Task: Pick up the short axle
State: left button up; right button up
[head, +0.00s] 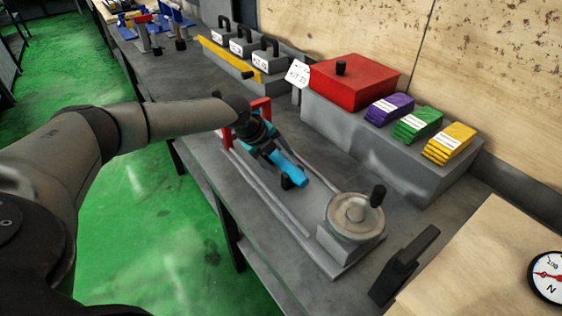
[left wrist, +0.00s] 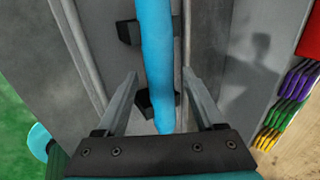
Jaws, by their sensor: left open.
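A bright blue rod (head: 290,168), which looks like the short axle, lies on the grey grinder bed in the head view. In the left wrist view the blue rod (left wrist: 156,55) runs from the top edge down between my fingers, over two black supports (left wrist: 128,32). My left gripper (left wrist: 160,75) is open, with one finger on each side of the rod and gaps showing on both sides. In the head view my left gripper (head: 262,142) is over the rod's far end and hides it. My right gripper is not in view.
A handwheel (head: 355,218) stands at the near end of the bed, and a red frame (head: 262,107) behind my gripper. A red box (head: 352,82) and purple, green and yellow stacks (head: 449,143) sit on a grey block. A dark T-shaped object (head: 404,265) lies at front right.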

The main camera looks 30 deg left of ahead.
pick_arm(q)
jog(key=shift+c, duration=0.3)
grip_shut()
dwell(1.0)
jog(key=shift+r, duration=0.1)
